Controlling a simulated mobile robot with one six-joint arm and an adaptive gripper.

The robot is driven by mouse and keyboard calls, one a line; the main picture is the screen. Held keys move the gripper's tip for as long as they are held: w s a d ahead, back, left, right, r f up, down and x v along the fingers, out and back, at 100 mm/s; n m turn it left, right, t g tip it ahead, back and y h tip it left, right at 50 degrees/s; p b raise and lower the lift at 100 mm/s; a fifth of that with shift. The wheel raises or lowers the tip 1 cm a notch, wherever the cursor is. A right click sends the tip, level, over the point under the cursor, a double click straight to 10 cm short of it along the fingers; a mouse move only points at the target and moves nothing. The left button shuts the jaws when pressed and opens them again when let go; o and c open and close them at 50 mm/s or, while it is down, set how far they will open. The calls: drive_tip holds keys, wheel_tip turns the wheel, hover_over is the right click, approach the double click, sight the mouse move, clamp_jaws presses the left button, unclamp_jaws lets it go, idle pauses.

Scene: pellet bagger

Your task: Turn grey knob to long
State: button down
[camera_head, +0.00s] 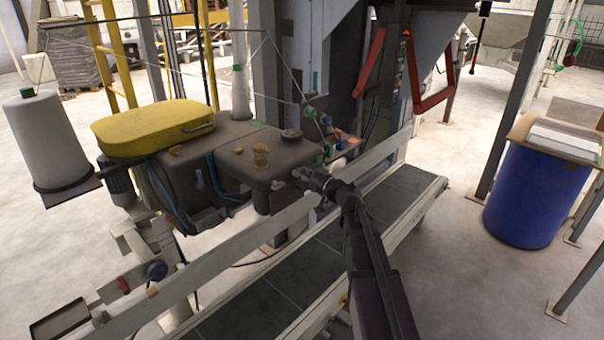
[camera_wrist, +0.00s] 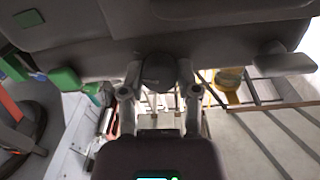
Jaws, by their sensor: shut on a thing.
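The grey knob (camera_wrist: 156,72) is a dark, rounded piece with small faint lettering. It sits at the edge of the dark grey machine housing (camera_wrist: 95,40) in the wrist view. The fingers of my gripper (camera_wrist: 157,85) stand on its left and right sides and are shut on it. In the head view my gripper (camera_head: 308,176) is at the right front end of the machine head (camera_head: 235,155). The knob is hidden there behind my gripper. I cannot read which setting the knob points to.
A conveyor with a dark belt (camera_head: 275,285) and a pale side rail (camera_head: 215,262) runs below my arm. A yellow cover (camera_head: 150,127) and a white thread cone (camera_head: 45,140) are left. A blue drum (camera_head: 535,195) stands right. A green part (camera_wrist: 66,80) is left of the knob.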

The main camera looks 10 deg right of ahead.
drive_tip(key=shift+m, duration=1.6)
drive_tip(key=shift+c, duration=1.7)
unclamp_jaws()
drive_tip(key=shift+w, duration=0.1)
drive_tip(key=shift+d, duration=0.1)
drive_tip(key=v, duration=1.2)
